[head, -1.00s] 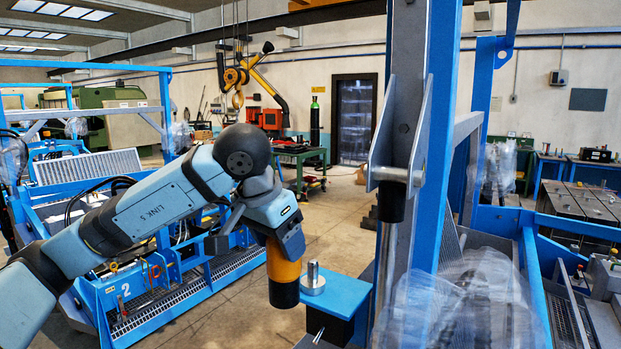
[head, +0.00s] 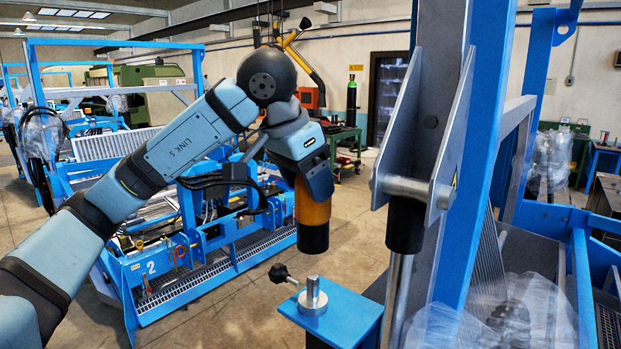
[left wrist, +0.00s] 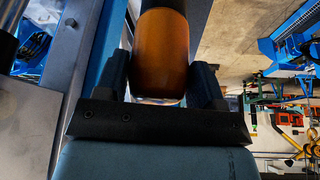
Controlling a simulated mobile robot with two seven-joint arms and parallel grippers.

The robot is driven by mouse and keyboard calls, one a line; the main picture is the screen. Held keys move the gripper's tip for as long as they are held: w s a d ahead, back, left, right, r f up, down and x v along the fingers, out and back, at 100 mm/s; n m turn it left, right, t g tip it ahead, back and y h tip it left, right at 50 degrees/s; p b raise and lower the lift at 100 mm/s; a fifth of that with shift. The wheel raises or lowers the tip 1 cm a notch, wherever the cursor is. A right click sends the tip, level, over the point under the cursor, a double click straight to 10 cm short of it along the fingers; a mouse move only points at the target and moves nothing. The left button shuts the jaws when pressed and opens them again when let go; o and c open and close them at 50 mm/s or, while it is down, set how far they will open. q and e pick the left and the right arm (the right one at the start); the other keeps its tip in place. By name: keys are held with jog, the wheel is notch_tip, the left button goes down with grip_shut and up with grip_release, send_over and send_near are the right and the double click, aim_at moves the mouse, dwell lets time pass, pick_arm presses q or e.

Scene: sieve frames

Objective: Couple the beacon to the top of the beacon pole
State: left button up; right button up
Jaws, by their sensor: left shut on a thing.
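The beacon (head: 312,212) is an orange cylinder with a black base, roughly upright with the base down. My left gripper (head: 311,190) is shut on its upper part. In the left wrist view the orange body of the beacon (left wrist: 161,48) sits between the two dark fingers. The beacon pole (head: 312,297) is a short metal stub with a wider collar, standing on a blue bracket plate. In the head view the black base appears above the pole top, with a visible gap; exact depth alignment cannot be told. My right gripper is not in view.
A black knob (head: 284,274) sticks out left of the pole. The blue bracket (head: 350,312) carries the pole. A grey steel lug with a cylinder rod (head: 405,190) and a blue upright stand close to the right. Plastic-wrapped parts lie at lower right. Open floor lies behind.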

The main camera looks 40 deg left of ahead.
aim_at(308, 211)
pick_arm(q)
jog(key=shift+f, duration=0.1)
jog(key=shift+w+f+b, duration=0.15)
jog(key=shift+f+b, duration=0.3)
jog(key=shift+b, duration=0.2)
jog(key=shift+f+b, duration=1.05)
jog(key=shift+f, duration=0.05)
jog(key=shift+f+b, duration=0.8)
jog(key=shift+f, duration=0.15)
